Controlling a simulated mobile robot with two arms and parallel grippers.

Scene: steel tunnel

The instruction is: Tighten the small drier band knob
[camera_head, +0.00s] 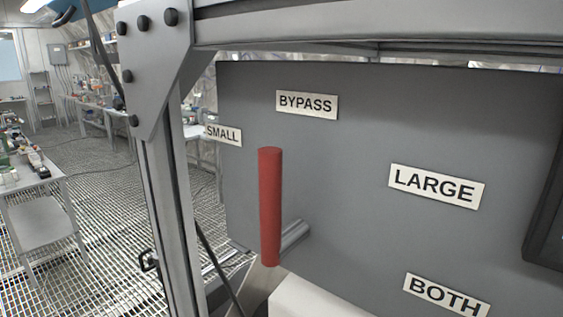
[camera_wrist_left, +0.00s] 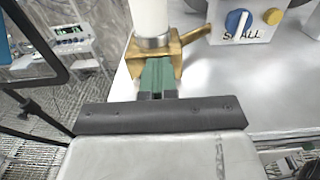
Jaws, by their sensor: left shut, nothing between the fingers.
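In the left wrist view, a brass clamp-like piece (camera_wrist_left: 168,50) sits at the base of a white upright cylinder (camera_wrist_left: 150,18). A brass arm (camera_wrist_left: 196,34) sticks out from it to the upper right. I cannot tell for certain which part is the small drier band knob. My left gripper (camera_wrist_left: 158,76) is shut, with its greenish fingers right in front of the brass piece. Whether they touch it is unclear, and the fingertips are partly hidden. A box labelled SMALL (camera_wrist_left: 243,32) with a blue knob (camera_wrist_left: 237,20) stands to the right. Neither gripper shows in the head view.
In the head view, a grey panel (camera_head: 340,160) carries a red lever (camera_head: 270,205) and plates reading BYPASS (camera_head: 306,104), SMALL (camera_head: 223,134), LARGE (camera_head: 434,186) and BOTH (camera_head: 446,297). A metal frame post (camera_head: 165,210) stands to its left. Grating floor (camera_head: 100,180) lies open beyond.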

